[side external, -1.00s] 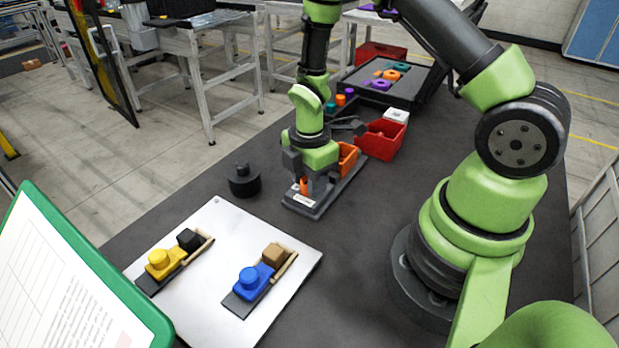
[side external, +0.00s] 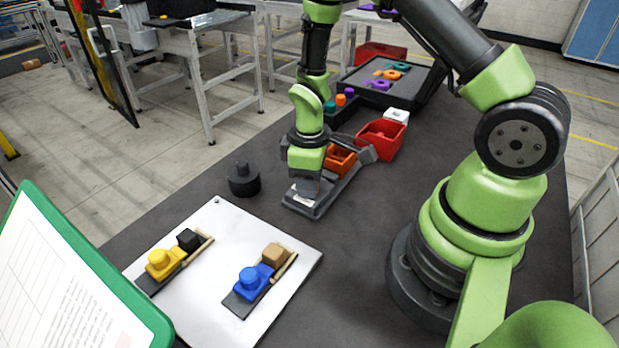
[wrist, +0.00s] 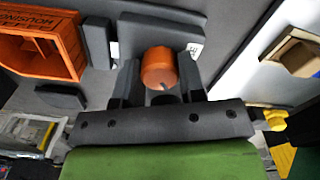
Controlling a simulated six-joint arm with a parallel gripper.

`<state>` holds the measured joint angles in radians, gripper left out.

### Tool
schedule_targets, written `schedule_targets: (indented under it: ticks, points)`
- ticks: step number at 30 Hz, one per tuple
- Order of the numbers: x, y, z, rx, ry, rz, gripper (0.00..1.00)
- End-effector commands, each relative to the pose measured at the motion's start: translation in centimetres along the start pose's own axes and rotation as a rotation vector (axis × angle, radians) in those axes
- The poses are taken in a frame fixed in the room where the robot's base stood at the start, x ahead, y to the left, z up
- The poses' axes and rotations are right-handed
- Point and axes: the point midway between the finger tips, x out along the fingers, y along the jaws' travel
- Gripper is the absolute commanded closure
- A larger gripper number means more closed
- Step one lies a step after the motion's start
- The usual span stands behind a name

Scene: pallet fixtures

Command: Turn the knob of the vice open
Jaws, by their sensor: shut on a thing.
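The vice is a dark grey fixture with a long base (side external: 303,207) on the table, right of the white plate. Its orange knob (wrist: 158,68) shows in the wrist view between my two fingers. My gripper (wrist: 159,82) is shut on the knob; in the side view, my gripper (side external: 306,186) is low over the near end of the vice and hides the knob. An open orange housing box (side external: 342,160) sits at the vice's far end. It also shows in the wrist view (wrist: 70,47), beside grey blocks (wrist: 97,42).
A red bin (side external: 381,139) stands just behind the vice. A black round part (side external: 243,181) stands to its left. The white plate (side external: 220,225) carries a yellow fixture (side external: 160,261) and a blue fixture (side external: 251,280). Table between plate and arm base is clear.

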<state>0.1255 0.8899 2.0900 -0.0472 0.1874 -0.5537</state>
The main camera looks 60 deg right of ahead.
Motion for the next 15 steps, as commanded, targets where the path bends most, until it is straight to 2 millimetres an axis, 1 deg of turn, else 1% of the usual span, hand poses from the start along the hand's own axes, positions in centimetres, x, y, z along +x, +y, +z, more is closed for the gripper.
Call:
schedule_targets:
  ticks: [6,15]
  points:
    - [-0.08,-0.01,-0.07,0.205,0.002,0.001,0.87]
    - [-0.08,0.0,-0.07,0.453,0.002,0.001,0.87]
